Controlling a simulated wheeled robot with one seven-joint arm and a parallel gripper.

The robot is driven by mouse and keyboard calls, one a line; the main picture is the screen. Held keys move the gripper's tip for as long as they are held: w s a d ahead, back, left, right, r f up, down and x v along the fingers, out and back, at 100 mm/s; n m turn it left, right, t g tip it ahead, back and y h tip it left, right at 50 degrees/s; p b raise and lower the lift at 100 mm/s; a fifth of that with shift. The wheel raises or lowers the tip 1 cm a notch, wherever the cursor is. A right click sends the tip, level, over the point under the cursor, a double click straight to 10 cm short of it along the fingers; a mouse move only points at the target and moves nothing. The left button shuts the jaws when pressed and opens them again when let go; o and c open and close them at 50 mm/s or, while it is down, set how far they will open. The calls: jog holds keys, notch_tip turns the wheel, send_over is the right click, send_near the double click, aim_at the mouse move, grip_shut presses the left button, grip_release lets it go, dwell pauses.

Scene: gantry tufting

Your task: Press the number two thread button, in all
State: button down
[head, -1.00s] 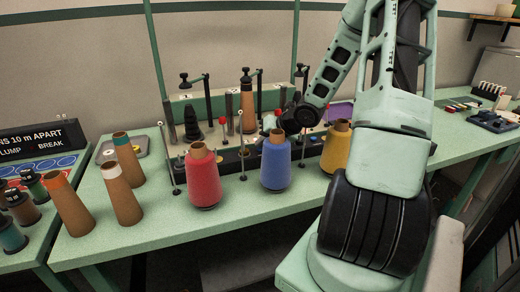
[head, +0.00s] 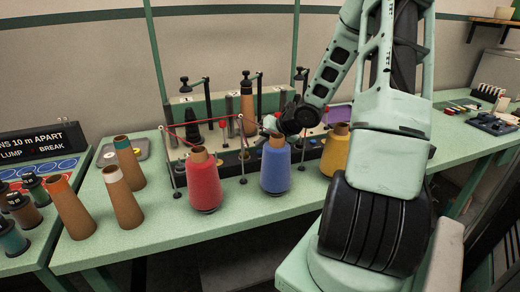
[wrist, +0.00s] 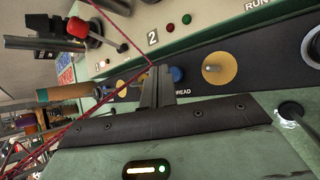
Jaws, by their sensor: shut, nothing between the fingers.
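The panel of station two shows in the wrist view, with its white "2" plate (wrist: 152,38). A blue button (wrist: 177,75) sits on the dark strip just above the lettering "READ", the rest of the word being covered. My gripper (wrist: 155,75) is shut and empty, its tips at the strip just left of the blue button. I cannot tell whether they touch anything. In the head view my gripper (head: 270,123) is partly hidden by my wrist, above and behind the blue cone (head: 275,164).
Red thread (head: 207,121) runs from the red cone (head: 204,182) across the guide posts. A yellow cone (head: 335,150) stands to the right. A yellow disc (wrist: 218,68) with a pin lies right of the button. Bare cones (head: 122,197) stand on the left.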

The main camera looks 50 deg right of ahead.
jog(key=shift+r, duration=0.1)
jog(key=shift+r+p, duration=2.2)
jog(key=shift+r, duration=0.3)
jog(key=shift+r, duration=0.1)
